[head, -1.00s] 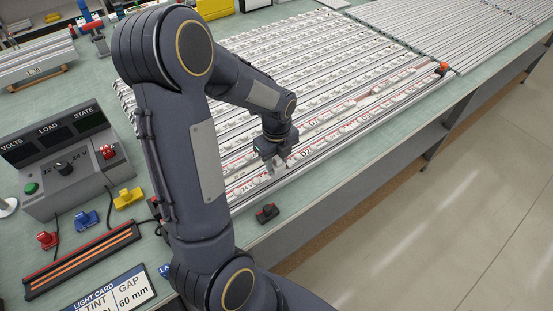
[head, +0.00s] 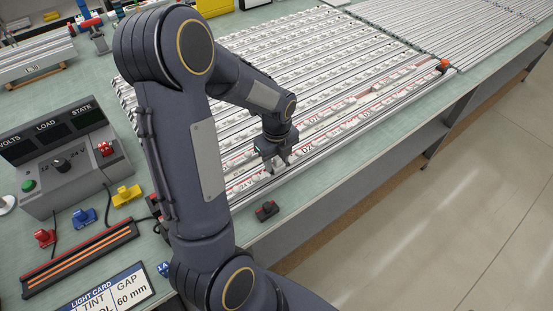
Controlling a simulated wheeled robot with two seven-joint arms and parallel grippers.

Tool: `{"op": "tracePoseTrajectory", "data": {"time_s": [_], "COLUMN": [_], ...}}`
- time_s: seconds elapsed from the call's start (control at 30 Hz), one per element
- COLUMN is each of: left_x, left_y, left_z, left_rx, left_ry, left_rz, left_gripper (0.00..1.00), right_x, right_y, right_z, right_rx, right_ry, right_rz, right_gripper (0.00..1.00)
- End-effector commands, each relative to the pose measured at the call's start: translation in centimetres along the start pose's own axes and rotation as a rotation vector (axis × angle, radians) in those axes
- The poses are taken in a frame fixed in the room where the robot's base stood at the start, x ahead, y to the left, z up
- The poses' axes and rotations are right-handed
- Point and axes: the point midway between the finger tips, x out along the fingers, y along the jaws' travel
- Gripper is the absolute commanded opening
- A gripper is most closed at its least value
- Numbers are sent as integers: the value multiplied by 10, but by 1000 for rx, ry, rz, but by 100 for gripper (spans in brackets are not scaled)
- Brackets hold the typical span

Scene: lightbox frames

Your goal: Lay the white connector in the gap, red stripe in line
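My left gripper (head: 278,165) points down over the near strips of the light panel (head: 330,95), close to the red-marked strip labelled D2. Its two fingertips are small dark shapes just above or at the strip. I cannot tell whether they are apart or closed on something. The white connector is not clearly distinguishable among the white parts under the gripper. The gap and the red stripe's alignment there are too small to make out, partly hidden by the gripper. Red lines run along the near strips. My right gripper is not in view.
A grey control box (head: 62,165) with knob and buttons stands left. Yellow (head: 127,195) and blue (head: 84,217) clips lie near it. A light card (head: 115,290) reads gap 60 mm. A small black-and-red block (head: 266,211) lies near the bench edge. An orange piece (head: 443,65) sits at the far strip end.

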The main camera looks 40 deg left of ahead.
Motion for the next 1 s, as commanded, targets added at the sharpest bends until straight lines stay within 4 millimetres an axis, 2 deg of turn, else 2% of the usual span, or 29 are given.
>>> {"op": "tracePoseTrajectory", "data": {"time_s": [0.17,0.27,0.33,0.7,0.83,1.0], "left_x": [-3,-15,-22,-102,-120,-134], "left_y": [2,2,1,1,0,3], "left_z": [0,0,1,0,0,-3], "left_rx": [-1,-1,-1,-1,-1,-36], "left_ry": [1,1,-1,-1,0,6], "left_rz": [5,5,1,0,1,-10], "left_gripper": [55,55,55,55,55,55], "right_x": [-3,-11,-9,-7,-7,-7], "right_y": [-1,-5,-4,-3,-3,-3], "right_z": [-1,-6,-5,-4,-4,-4], "right_rx": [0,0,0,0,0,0], "right_ry": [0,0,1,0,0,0], "right_rz": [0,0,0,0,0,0], "right_gripper": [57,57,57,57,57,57]}}
